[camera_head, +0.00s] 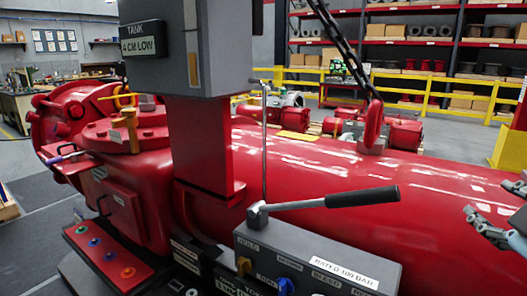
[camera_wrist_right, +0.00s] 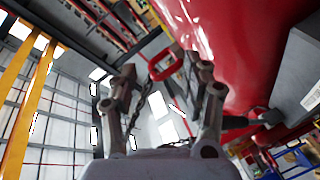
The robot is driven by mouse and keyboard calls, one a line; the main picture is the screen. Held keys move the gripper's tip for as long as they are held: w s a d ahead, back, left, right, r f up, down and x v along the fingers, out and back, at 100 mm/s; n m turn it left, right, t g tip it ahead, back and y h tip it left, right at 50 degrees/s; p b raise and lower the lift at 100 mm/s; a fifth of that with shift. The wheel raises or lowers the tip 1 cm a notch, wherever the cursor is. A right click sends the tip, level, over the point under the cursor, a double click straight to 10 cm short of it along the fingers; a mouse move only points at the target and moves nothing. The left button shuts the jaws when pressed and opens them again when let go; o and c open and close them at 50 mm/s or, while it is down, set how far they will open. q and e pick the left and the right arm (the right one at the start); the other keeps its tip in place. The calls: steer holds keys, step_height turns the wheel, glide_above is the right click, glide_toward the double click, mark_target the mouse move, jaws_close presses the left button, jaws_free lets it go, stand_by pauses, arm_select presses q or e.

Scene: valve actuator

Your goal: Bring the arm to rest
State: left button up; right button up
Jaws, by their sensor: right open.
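My right gripper (camera_head: 494,200) is at the right edge of the head view, in front of the large red actuator cylinder (camera_head: 440,180). In the right wrist view its two fingers (camera_wrist_right: 160,75) are spread apart with nothing between their tips. A red hook (camera_wrist_right: 166,66) on a chain shows behind the tips. In the head view a lever with a black grip (camera_head: 362,197) lies nearly level over the grey control box (camera_head: 310,255). The gripper is apart from it, to its right. My left gripper is not in view.
A grey tank box (camera_head: 180,45) stands on a red post at the left. A chain with a red hook (camera_head: 373,125) hangs over the cylinder. A yellow rail (camera_head: 430,90) and loaded shelves are behind. A workbench (camera_head: 18,100) stands far left.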

steer(key=s+a+f+m+g+y, duration=0.2)
steer(key=s+a+f+m+g, duration=0.3)
steer(key=s+f, duration=0.4)
steer(key=s+a+f+m+g+y, duration=0.25)
steer(key=s+f+g, duration=0.4)
steer(key=s, duration=0.45)
steer(key=s+d+f+g+h+b, duration=0.15)
steer(key=f+b, duration=0.35)
steer(key=f, duration=1.5)
steer(key=s+d+f+b, duration=0.15)
steer(key=f+b, duration=0.45)
steer(key=f, duration=1.4)
steer(key=s+f+g+b, duration=0.1)
steer(key=s+f+b, duration=0.5)
steer(key=s+f, duration=1.2)
step_height(320, 180, down, 2)
steer(key=shift+f+y+b, duration=0.1)
steer(key=shift+y+b, duration=0.2)
steer(key=shift+b, duration=0.05)
